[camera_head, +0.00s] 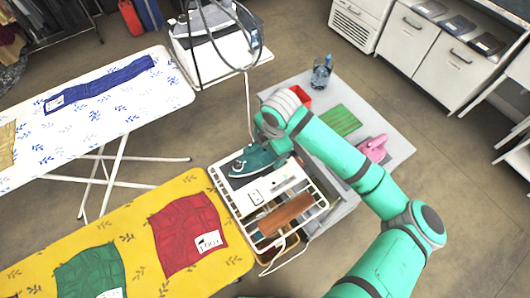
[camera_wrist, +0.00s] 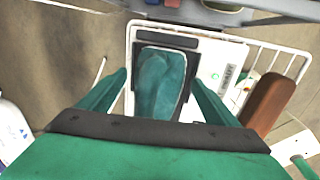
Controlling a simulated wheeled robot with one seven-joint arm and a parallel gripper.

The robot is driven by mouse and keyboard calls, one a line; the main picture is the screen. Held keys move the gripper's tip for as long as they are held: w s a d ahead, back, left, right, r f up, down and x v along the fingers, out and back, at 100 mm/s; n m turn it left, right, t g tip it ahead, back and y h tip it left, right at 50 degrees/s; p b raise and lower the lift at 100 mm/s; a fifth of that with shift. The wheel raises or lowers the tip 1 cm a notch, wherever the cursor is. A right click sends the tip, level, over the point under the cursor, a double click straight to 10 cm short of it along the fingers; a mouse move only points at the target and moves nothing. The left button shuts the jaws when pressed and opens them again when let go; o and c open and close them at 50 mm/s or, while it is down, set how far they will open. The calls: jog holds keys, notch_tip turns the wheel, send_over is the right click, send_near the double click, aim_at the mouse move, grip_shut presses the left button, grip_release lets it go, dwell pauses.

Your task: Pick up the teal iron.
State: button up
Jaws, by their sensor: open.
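The teal iron (camera_head: 253,160) rests on the white rest at the end of the yellow ironing board, with its nose toward the left. In the wrist view the teal iron (camera_wrist: 158,88) lies between my two fingers, with a dark edge around it. My gripper (camera_wrist: 160,92) is open, with one teal finger on each side of the iron. Whether the fingers touch it cannot be told. In the head view my wrist and arm cover the right end of the iron, and the fingers are hard to make out.
A brown wooden block (camera_head: 286,214) lies on the white wire rack (camera_head: 322,203) near the iron. A pink iron (camera_head: 374,148), a green striped cloth (camera_head: 340,121) and a water jug (camera_head: 321,72) are on the grey table. The yellow board (camera_head: 140,215) holds folded garments.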

jog(key=shift+a, duration=0.1)
jog(key=shift+s+a, duration=0.1)
jog(key=shift+a, duration=0.35)
jog(key=c, duration=1)
jog(key=shift+d, duration=0.15)
jog(key=c, duration=0.4)
jog(key=shift+o, duration=0.2)
jog(key=shift+d+r, duration=0.1)
jog(key=shift+r, duration=0.6)
jog(key=s+r, duration=1.1)
jog(key=s, duration=0.3)
jog(key=shift+d+r, duration=0.35)
jog(key=shift+w, duration=0.1)
